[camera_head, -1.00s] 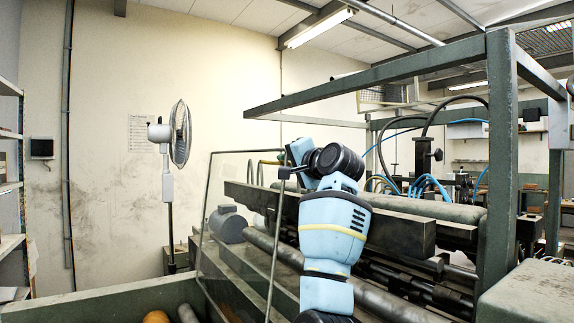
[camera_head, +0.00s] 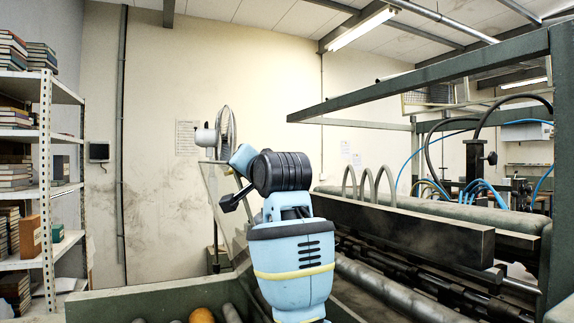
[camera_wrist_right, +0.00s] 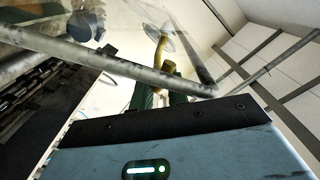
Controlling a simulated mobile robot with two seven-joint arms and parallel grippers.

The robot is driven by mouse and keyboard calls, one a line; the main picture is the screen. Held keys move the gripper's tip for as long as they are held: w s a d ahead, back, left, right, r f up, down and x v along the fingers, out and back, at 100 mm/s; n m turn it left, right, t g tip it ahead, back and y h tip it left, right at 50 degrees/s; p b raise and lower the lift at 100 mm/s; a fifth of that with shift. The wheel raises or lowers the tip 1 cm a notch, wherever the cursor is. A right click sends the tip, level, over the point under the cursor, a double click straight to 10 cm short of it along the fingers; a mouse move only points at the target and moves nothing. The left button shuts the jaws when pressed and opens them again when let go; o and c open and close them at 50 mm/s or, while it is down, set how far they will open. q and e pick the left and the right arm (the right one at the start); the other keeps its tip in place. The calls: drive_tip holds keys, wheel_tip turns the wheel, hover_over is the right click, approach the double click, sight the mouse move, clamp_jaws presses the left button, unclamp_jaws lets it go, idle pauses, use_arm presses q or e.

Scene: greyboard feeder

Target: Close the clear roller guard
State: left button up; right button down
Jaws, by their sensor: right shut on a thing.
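The clear roller guard (camera_head: 213,190) is a transparent pane in a thin grey frame. In the head view it stands raised and tilted, largely hidden behind my right arm. In the right wrist view its grey tube (camera_wrist_right: 110,62) crosses the upper part, with clear pane above it. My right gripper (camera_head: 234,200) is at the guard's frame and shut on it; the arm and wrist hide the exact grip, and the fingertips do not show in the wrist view. The dark rollers (camera_head: 400,281) lie uncovered at the right of the arm. My left gripper is not in view.
A green overhead frame (camera_head: 430,75) spans the machine at the right. A pedestal fan (camera_head: 226,128) stands behind the guard. A bookshelf (camera_head: 45,180) stands at the left.

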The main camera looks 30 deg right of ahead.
drive_tip(key=w+a+f+n, duration=0.1)
drive_tip(key=a+f+n, duration=0.1)
drive_tip(key=a, duration=0.5)
drive_tip(key=shift+a+f, duration=0.3)
drive_tip(key=shift+f, duration=0.55)
drive_tip(key=shift+w, duration=0.15)
drive_tip(key=c, duration=1.5)
unclamp_jaws()
drive_tip(key=shift+d, duration=0.2)
drive_tip(key=shift+r, duration=0.15)
drive_tip(key=shift+s+r, duration=0.2)
drive_tip(key=s+a, duration=0.1)
drive_tip(key=s, duration=0.6)
drive_tip(key=shift+s, duration=0.35)
drive_tip(key=shift+f, duration=0.15)
